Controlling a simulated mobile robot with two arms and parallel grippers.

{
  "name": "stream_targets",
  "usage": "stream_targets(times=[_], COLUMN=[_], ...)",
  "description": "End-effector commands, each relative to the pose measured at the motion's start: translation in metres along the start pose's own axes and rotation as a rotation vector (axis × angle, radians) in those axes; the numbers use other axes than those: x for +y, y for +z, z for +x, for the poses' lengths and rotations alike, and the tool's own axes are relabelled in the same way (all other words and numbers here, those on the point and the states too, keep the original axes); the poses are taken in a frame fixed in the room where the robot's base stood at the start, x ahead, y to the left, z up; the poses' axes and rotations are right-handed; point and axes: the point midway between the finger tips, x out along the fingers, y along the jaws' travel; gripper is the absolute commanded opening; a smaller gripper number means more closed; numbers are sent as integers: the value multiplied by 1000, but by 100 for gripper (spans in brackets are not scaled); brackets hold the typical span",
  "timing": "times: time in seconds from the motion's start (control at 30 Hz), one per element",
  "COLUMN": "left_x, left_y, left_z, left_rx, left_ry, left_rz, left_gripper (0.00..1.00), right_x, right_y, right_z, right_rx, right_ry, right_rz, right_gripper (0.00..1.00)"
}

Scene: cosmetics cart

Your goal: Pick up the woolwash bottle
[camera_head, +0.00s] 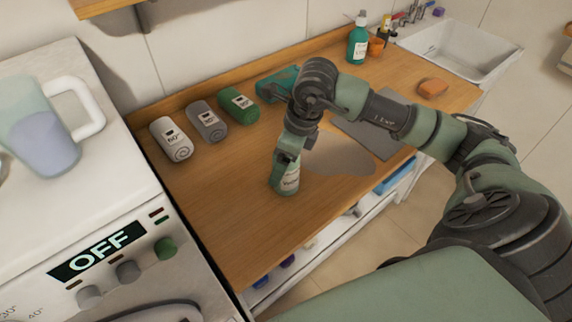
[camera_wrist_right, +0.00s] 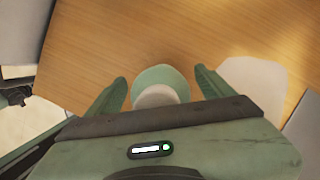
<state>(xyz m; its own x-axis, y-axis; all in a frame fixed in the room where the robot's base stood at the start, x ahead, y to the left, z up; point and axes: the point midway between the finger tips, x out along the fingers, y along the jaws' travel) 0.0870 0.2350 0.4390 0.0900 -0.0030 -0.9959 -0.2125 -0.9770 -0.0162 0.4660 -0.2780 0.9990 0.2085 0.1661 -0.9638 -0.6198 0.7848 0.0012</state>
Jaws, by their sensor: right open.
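A green bottle with a pale label (camera_head: 287,183) stands upright on the wooden counter. I take it for the woolwash bottle, but its label is too small to read. My right gripper (camera_head: 286,160) is directly above it, pointing down, and hides its top. In the right wrist view the bottle's pale round cap and green shoulder (camera_wrist_right: 160,84) sit between the two open fingers, with a gap on each side. The right gripper is open there (camera_wrist_right: 160,80). My left gripper is not in view.
Rolled white (camera_head: 171,139), grey (camera_head: 207,121) and green (camera_head: 238,105) towels lie on the counter (camera_head: 205,200). Another green bottle (camera_head: 358,42) stands at the back near the sink (camera_head: 460,45). An orange soap-like block (camera_head: 432,87) lies to the right. A washing machine (camera_head: 90,200) is at left.

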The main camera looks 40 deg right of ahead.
Motion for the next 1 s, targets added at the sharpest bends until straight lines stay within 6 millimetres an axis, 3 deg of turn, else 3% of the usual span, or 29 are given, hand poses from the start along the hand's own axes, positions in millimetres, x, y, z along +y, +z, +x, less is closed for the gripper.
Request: stream_targets(times=[0.17,0.27,0.47,0.5,0.8,1.0], left_x=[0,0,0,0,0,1], left_y=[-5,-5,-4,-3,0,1], left_z=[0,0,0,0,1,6], left_rx=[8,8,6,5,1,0], left_ry=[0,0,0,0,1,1], left_rz=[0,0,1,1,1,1], left_gripper=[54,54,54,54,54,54], right_x=[0,0,0,-1,-1,-2], right_y=[0,0,0,0,2,8], right_z=[1,0,0,0,-3,-22], right_rx=[-1,0,-1,-2,-3,-7], right_ry=[-1,-1,-1,-2,-3,-6], right_rz=[0,0,1,0,0,0], right_gripper=[83,60,5,0,0,0])
